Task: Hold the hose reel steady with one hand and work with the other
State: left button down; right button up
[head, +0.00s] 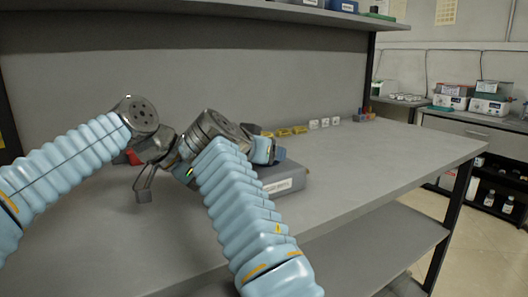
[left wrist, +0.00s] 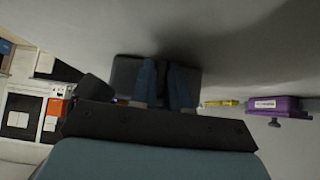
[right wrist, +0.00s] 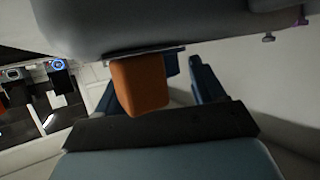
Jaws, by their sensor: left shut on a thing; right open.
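A grey box-like body with a white label (head: 285,184), apparently the hose reel, sits on the bench, largely hidden behind my right arm in the head view. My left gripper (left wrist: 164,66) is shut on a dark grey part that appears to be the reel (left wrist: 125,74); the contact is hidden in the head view. My right gripper (right wrist: 153,72) is open. An orange block (right wrist: 140,84) shows between its spread fingers, below a large grey body (right wrist: 150,22). I cannot tell whether a finger touches the block.
Yellow bins (head: 290,131) and small white items (head: 325,122) stand along the back of the bench. A shelf (head: 260,8) hangs above. The bench top (head: 390,150) is clear at right.

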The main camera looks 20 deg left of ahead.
jog(key=v, duration=1.1)
jog(key=shift+s, duration=0.35)
jog(key=shift+a+r, duration=0.1)
jog(key=shift+r, duration=0.05)
pick_arm(q)
jog(key=c, duration=1)
grip_release()
jog(key=shift+c, duration=0.2)
